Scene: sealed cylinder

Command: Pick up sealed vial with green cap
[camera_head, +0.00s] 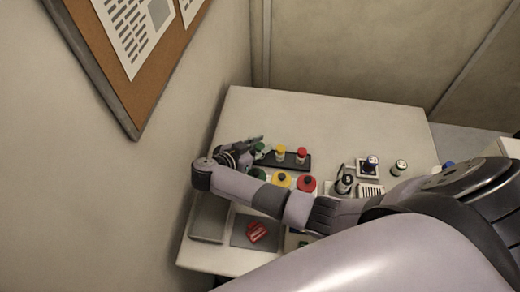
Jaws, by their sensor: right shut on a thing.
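My right arm reaches in from the right across the table, and its gripper (257,143) is at the left end of a dark rack (291,165). The gripper is shut on a small vial with a green cap (261,148). Its fingers hide part of the vial, and I cannot tell whether it is clear of the rack. A yellow-capped vial (280,153) and a red-capped vial (302,153) stand in the rack to its right. My left gripper is not in view.
Larger green (258,173), yellow (281,179) and red (307,184) containers stand in front of the rack, partly behind my arm. A red object (257,232) lies on a dark mat. Small jars (398,167) stand at right. The table's back (320,112) is clear.

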